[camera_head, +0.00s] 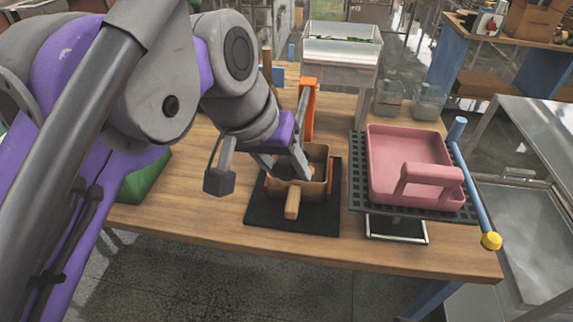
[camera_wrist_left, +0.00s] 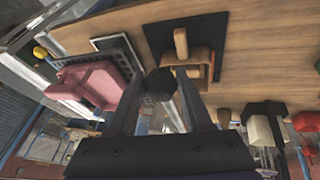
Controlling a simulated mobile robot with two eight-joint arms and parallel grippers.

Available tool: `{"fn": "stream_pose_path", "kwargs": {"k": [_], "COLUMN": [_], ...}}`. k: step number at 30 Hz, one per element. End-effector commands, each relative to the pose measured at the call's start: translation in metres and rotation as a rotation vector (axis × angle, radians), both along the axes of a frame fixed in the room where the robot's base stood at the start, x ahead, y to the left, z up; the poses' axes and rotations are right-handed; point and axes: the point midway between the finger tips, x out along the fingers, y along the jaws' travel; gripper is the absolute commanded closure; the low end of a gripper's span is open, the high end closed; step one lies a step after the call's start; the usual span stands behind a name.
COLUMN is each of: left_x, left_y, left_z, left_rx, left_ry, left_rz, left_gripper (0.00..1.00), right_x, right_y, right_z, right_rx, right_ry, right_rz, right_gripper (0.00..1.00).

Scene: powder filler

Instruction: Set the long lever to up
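A long grey lever bar (camera_head: 303,104) rises to an orange post (camera_head: 311,96) behind a wooden box (camera_head: 313,187) in the head view. Its lower end is hidden by my left gripper. My left gripper (camera_head: 282,166) is over the back left of the box, close to the bar. In the wrist view the fingers of my left gripper (camera_wrist_left: 158,97) stand apart, with a dark hexagonal end (camera_wrist_left: 158,84) between their tips. I cannot tell whether they touch it. A blue rod (camera_head: 471,175) with a yellow knob (camera_head: 491,241) slants at the right. My right gripper is out of view.
A pink tray (camera_head: 386,150) with a handle lies on a dark grid to the right of the box. A clear bin (camera_head: 340,64) and jars (camera_head: 429,102) stand behind. The front wooden tabletop (camera_head: 190,221) is bare.

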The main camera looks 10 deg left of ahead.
Motion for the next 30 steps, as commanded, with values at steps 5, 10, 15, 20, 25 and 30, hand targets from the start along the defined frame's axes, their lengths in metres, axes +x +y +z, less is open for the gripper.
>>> {"fn": "stream_pose_path", "kwargs": {"k": [5, 10, 15, 20, 25, 30], "left_x": [0.0000, 0.0000, 0.0000, 0.0000, 0.0000, 0.0001], "left_y": [0.0002, 0.0002, 0.0002, 0.0002, 0.0002, 0.0002], "left_z": [0.0000, 0.0001, 0.0001, 0.0001, 0.0001, 0.0002], "left_rx": [0.000, 0.001, 0.001, 0.001, 0.001, 0.001], "left_ry": [0.000, 0.000, 0.000, 0.000, 0.000, 0.000], "left_rz": [0.000, 0.000, 0.000, 0.000, 0.000, 0.000], "left_gripper": [0.96, 1.00, 1.00, 1.00, 1.00, 1.00], "right_x": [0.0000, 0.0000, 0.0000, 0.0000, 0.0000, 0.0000], "right_y": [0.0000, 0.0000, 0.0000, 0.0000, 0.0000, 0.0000], "right_z": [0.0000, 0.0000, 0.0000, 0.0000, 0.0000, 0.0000], "right_rx": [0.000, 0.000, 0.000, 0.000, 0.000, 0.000], "right_ry": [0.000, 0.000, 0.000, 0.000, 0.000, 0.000], "right_rz": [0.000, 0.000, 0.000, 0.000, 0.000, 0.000], "right_gripper": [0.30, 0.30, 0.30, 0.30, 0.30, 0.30]}}
